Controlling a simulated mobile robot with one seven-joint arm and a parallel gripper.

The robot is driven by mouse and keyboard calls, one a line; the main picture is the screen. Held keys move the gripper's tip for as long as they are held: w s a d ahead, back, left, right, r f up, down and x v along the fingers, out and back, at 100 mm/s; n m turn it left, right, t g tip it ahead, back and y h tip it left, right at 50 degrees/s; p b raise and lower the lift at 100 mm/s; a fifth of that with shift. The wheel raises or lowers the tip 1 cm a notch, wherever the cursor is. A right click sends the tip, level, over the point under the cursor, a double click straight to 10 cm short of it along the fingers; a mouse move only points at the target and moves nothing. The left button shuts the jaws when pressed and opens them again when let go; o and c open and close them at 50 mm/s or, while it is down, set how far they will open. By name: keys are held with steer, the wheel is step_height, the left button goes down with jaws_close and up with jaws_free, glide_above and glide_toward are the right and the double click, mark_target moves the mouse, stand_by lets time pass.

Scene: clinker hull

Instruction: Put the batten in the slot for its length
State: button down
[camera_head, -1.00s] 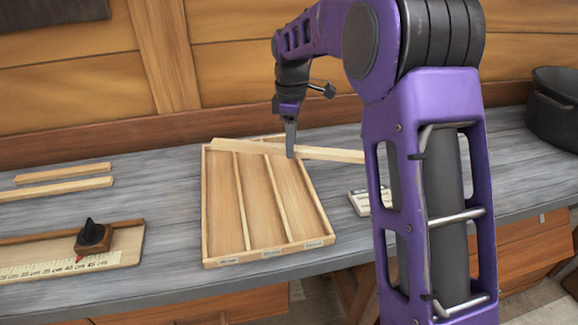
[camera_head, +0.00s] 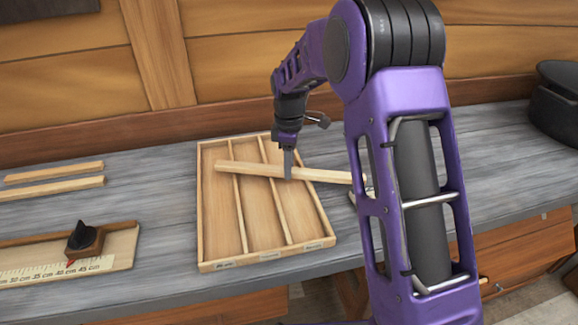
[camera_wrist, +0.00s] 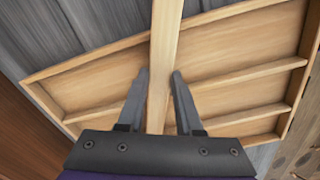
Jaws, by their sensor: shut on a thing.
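My gripper (camera_head: 288,165) is shut on a pale wooden batten (camera_head: 250,170) and holds it crosswise above the slotted tray (camera_head: 204,215). In the wrist view the batten (camera_wrist: 165,40) runs between the two fingers (camera_wrist: 160,85) and reaches out past the tray's rim (camera_wrist: 90,58). The tray lies on the bench and is split by two dividers into three long slots, which look empty. Small labels (camera_head: 271,256) sit on its front edge, too small to read. The batten's right end is partly hidden behind my arm.
Two more battens (camera_head: 55,186) lie on the grey bench (camera_head: 150,220) at the left. A measuring board (camera_head: 120,250) with a centimetre scale and a dark stop block (camera_head: 84,240) stands at the front left. A black pot (camera_head: 556,105) stands at the right.

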steer(key=shift+f, duration=0.15)
steer(key=c, duration=0.6)
jaws_free()
step_height(320, 180, up, 12)
steer(key=shift+r+p, duration=0.2)
steer(key=shift+p, duration=0.25)
